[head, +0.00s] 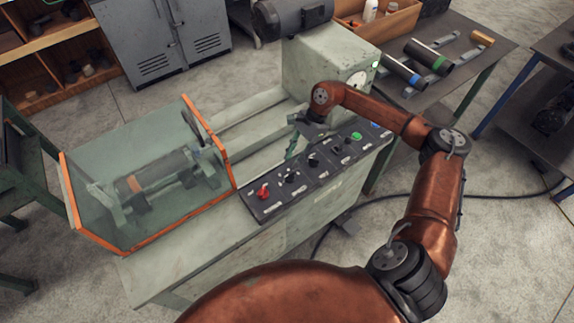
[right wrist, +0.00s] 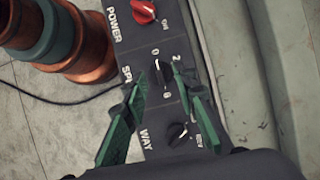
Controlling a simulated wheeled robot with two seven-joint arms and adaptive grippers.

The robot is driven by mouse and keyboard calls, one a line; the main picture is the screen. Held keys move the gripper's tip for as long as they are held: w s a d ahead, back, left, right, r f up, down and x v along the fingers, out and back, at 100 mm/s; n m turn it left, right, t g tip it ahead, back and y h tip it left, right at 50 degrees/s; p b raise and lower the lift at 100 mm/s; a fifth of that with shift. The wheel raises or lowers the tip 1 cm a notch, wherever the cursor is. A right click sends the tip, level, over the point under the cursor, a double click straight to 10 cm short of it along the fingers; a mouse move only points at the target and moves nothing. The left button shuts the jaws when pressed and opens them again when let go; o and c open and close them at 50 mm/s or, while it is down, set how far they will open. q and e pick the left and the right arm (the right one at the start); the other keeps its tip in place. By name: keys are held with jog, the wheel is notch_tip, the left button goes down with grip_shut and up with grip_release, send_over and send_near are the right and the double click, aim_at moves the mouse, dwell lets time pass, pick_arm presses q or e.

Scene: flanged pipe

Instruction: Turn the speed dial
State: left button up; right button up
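The control panel (head: 330,165) lies along the front of the green-grey machine. Its speed dial (head: 290,177) is a small black knob beside the red power knob (head: 263,191). In the right wrist view the dial (right wrist: 161,75) sits between my fingertips, with numbers around it and its label partly covered. My right gripper (head: 291,154) points down at the panel. Its green fingers also show in the right wrist view (right wrist: 160,72), spread apart on either side of the dial, with a gap visible. I cannot tell whether either fingertip touches it. My left gripper is not in view.
The red power knob (right wrist: 143,12) and the lower black knob (right wrist: 179,132) flank the dial closely. A clear guard with orange edges (head: 145,175) stands left of the panel. A side table (head: 460,65) with tubes stands at the back right. A cable lies on the floor.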

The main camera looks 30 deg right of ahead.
aim_at(289, 174)
jog(key=f, duration=0.4)
jog(key=a+f, duration=0.1)
jog(key=f, duration=0.2)
jog(key=shift+s+a, duration=0.1)
jog(key=shift+s, duration=0.15)
grip_shut()
dwell(0.3)
